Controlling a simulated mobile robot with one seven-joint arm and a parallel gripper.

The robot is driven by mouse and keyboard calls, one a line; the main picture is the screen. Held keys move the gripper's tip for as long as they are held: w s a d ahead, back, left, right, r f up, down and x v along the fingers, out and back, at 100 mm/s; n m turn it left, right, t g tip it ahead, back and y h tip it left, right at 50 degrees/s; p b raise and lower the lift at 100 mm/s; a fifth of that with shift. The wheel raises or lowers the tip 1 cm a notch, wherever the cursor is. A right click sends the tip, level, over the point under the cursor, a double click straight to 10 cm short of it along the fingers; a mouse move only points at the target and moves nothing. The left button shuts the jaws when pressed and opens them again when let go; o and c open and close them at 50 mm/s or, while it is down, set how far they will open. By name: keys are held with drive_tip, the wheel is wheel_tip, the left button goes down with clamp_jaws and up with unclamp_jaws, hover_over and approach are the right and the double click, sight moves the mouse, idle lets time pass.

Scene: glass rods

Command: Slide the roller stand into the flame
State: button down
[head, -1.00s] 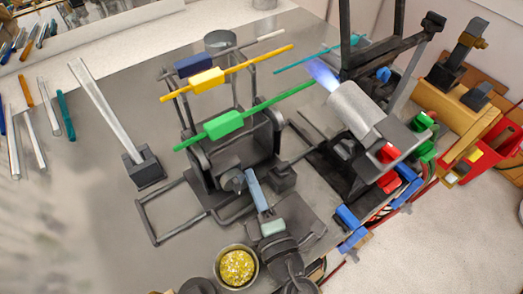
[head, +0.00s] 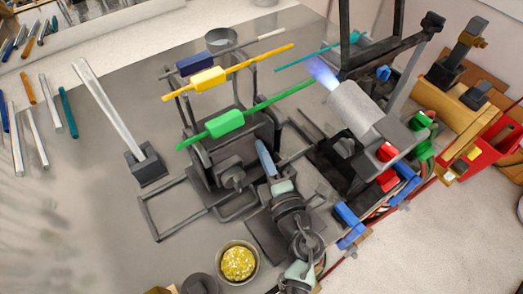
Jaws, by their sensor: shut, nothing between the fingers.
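The roller stand (head: 200,172), a dark grey frame, stands on the grey bench. It carries long rods with a green block (head: 225,123), a yellow block (head: 208,78) and a dark blue block (head: 195,64). The blue-violet flame (head: 322,72) comes from the grey torch (head: 353,108) to the right. The right end of the green rod is near the flame, below and left of it. My gripper (head: 265,151) is shut and empty, its pale blue fingers at the stand's right side. I cannot tell whether they touch the stand.
A glass rod (head: 105,112) leans in a dark block (head: 146,167) at left. Several loose rods lie at far left. A bowl of yellow bits (head: 238,263) is at the front. A grey cup (head: 220,39) stands behind the roller stand. The bench is clear between rod block and loose rods.

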drive_tip(key=w+d, duration=0.1)
drive_tip(key=d, duration=0.1)
drive_tip(key=w+d, duration=0.1)
drive_tip(key=d, duration=0.1)
drive_tip(key=shift+w, duration=0.3)
drive_tip(key=shift+a, duration=0.1)
drive_tip(key=shift+s+a, duration=0.1)
drive_tip(key=shift+s, duration=0.05)
drive_tip(key=b+v, duration=0.2)
drive_tip(key=v, duration=1.1)
drive_tip(key=shift+r, duration=0.1)
drive_tip(key=c, duration=1.6)
unclamp_jaws()
